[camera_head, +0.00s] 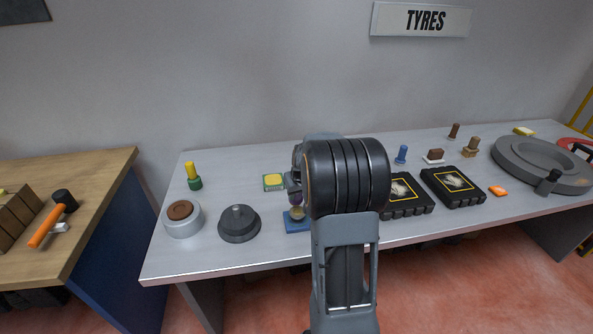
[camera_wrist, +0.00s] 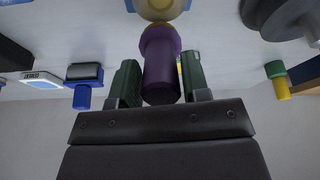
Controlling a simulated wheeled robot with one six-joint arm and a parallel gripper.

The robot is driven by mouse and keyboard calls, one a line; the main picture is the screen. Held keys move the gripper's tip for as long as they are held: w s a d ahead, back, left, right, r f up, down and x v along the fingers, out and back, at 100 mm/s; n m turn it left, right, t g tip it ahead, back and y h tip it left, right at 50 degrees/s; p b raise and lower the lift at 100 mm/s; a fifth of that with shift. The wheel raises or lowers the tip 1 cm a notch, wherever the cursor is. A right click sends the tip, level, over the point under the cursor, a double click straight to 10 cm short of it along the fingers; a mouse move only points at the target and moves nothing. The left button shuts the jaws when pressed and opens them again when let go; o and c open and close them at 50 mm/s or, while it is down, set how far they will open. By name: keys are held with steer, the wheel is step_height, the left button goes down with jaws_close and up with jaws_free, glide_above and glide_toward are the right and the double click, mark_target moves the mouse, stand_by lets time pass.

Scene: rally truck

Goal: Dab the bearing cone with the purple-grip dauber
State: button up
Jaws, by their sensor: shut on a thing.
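The purple-grip dauber (camera_wrist: 161,65) is upright between the two green fingers of my gripper (camera_wrist: 160,72), which is shut on its purple grip. Its pale tan head (camera_wrist: 160,8) shows at the top of the wrist view. In the head view my wrist hides most of the dauber, and its lower end is over a small blue block (camera_head: 297,225). I cannot tell whether it touches the block. A dark grey stepped round piece with a central stub, apparently the bearing cone (camera_head: 239,226), stands left of the block and also shows at the wrist view's upper right (camera_wrist: 275,15).
A pale round pot with a brown top (camera_head: 184,226) and a yellow-grip dauber (camera_head: 193,176) stand to the left. A green-yellow block (camera_head: 275,182) lies behind. Black cases (camera_head: 407,196), a blue dauber (camera_head: 401,155) and a large grey disc (camera_head: 541,165) are right.

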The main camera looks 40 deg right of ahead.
step_height(320, 180, up, 4)
steer(key=shift+s+f+p, duration=0.15)
steer(key=shift+f+p, duration=0.1)
steer(key=shift+p, duration=0.6)
steer(key=shift+r, duration=0.3)
steer(key=shift+r+p, duration=1.4)
steer(key=shift+r, duration=0.5)
steer(key=shift+s+a+f+g+p, duration=0.3)
steer(key=shift+s+a+f+p, duration=0.15)
steer(key=shift+s+a, duration=0.15)
